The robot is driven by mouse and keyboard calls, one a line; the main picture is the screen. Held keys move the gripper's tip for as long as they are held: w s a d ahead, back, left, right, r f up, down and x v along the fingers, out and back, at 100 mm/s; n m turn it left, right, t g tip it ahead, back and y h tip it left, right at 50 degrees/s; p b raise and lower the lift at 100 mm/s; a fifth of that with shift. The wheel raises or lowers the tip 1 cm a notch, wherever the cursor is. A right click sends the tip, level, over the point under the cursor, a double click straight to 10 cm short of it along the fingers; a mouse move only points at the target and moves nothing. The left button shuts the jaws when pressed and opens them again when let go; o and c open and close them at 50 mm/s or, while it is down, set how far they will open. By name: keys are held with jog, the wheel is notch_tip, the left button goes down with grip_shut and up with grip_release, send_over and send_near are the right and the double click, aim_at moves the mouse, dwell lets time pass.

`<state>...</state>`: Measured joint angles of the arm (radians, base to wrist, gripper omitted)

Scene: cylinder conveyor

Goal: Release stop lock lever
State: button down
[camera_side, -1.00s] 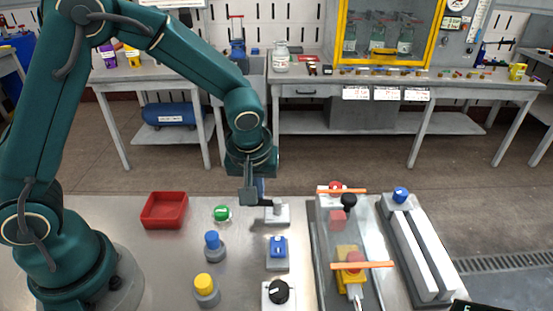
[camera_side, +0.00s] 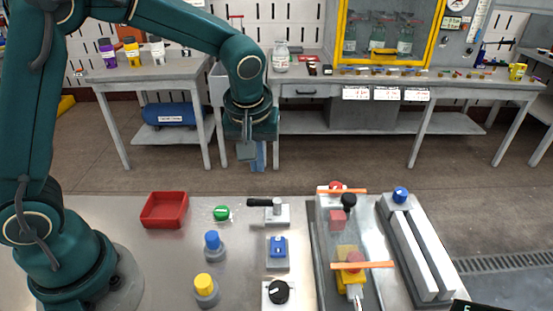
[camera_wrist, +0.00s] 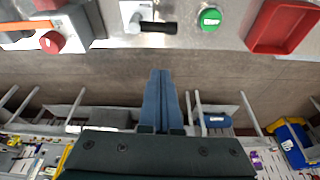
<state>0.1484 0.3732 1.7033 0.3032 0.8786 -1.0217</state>
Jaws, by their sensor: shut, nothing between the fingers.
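A small lever with a black handle (camera_side: 259,203) sits on a grey block (camera_side: 277,219) near the back edge of the steel table. The handle points left in the side view. In the wrist view the black handle (camera_wrist: 158,27) points right from its white-grey block (camera_wrist: 132,18). My gripper (camera_side: 258,167) is above and behind the lever, apart from it, pointing down. Its blue fingers (camera_wrist: 163,72) are together and empty in the wrist view.
A green button (camera_side: 222,213) and a red tray (camera_side: 164,210) lie left of the lever. A blue button (camera_side: 278,246) and a black knob (camera_side: 278,291) stand in front. A conveyor channel with orange bars (camera_side: 362,265) and a black knob stands to the right.

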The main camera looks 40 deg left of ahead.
jog(key=shift+v, duration=1.45)
jog(key=s+a+r+t+h, duration=0.1)
jog(key=s+a+r+t, duration=0.1)
jog(key=s+r, duration=0.55)
jog(key=s+d+f+m+h, duration=0.1)
jog(key=s+f+m, duration=0.2)
jog(key=s+m, duration=0.5)
jog(key=shift+d+f+t, duration=0.3)
jog(key=shift+d+t, duration=0.1)
